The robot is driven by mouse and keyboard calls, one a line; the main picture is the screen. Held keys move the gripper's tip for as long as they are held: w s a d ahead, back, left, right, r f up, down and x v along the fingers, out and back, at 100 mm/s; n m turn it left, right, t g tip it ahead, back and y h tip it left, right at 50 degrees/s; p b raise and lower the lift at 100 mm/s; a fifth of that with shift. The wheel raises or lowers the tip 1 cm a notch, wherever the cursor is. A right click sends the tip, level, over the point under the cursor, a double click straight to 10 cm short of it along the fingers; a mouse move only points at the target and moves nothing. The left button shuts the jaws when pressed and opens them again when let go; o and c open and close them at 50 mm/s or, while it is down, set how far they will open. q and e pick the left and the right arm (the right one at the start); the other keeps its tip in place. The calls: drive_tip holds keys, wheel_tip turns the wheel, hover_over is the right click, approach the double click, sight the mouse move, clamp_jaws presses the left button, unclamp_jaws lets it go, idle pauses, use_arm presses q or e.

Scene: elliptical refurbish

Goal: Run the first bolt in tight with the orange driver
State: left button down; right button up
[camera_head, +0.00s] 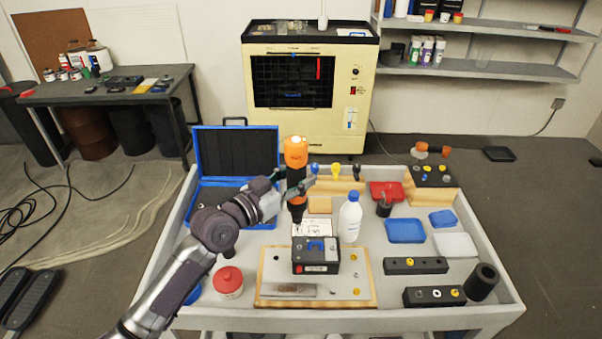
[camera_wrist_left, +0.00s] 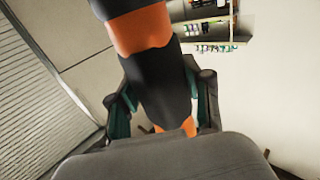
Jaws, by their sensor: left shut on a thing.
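The orange driver (camera_head: 296,155), orange on top with a black body, stands upright in the head view with its tip pointing down. My left gripper (camera_head: 290,191) is shut around its black middle. In the left wrist view the driver (camera_wrist_left: 158,85) lies between the gripper's two fingers (camera_wrist_left: 163,105). The driver's tip is just above or behind the black box (camera_head: 316,256), which sits on a wooden board (camera_head: 345,290). I cannot tell whether the tip touches anything. No bolt can be made out clearly. My right gripper is not in view.
The grey cart (camera_head: 480,317) also holds an open blue case (camera_head: 235,160), a white bottle (camera_head: 350,217), a red-lidded jar (camera_head: 228,282), blue trays (camera_head: 405,231), black blocks (camera_head: 415,265) and a black cylinder (camera_head: 482,281). A cream machine (camera_head: 345,115) stands behind.

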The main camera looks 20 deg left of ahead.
sight(290, 200)
use_arm(q)
drive_tip(key=shift+w+d+f+b, duration=0.1)
drive_tip(key=shift+w+f+b, duration=0.1)
drive_tip(key=shift+f+b, duration=0.25)
drive_tip(key=shift+w+d+f+b, duration=0.1)
drive_tip(key=shift+w+f+b, duration=0.1)
drive_tip(key=shift+f, duration=0.45)
wheel_tip(290, 200, down, 3)
drive_tip(key=b, duration=0.3)
drive_tip(key=shift+f, duration=0.1)
drive_tip(key=shift+f+b, duration=0.5)
drive_tip(key=shift+f, duration=0.4)
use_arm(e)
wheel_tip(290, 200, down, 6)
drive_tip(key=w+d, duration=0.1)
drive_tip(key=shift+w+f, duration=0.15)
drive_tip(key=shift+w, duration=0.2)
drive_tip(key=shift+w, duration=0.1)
use_arm(q)
drive_tip(key=shift+r, duration=0.1)
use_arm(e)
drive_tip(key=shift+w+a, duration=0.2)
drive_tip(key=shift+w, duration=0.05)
use_arm(q)
drive_tip(key=shift+f+b, duration=0.25)
drive_tip(key=shift+b, duration=0.15)
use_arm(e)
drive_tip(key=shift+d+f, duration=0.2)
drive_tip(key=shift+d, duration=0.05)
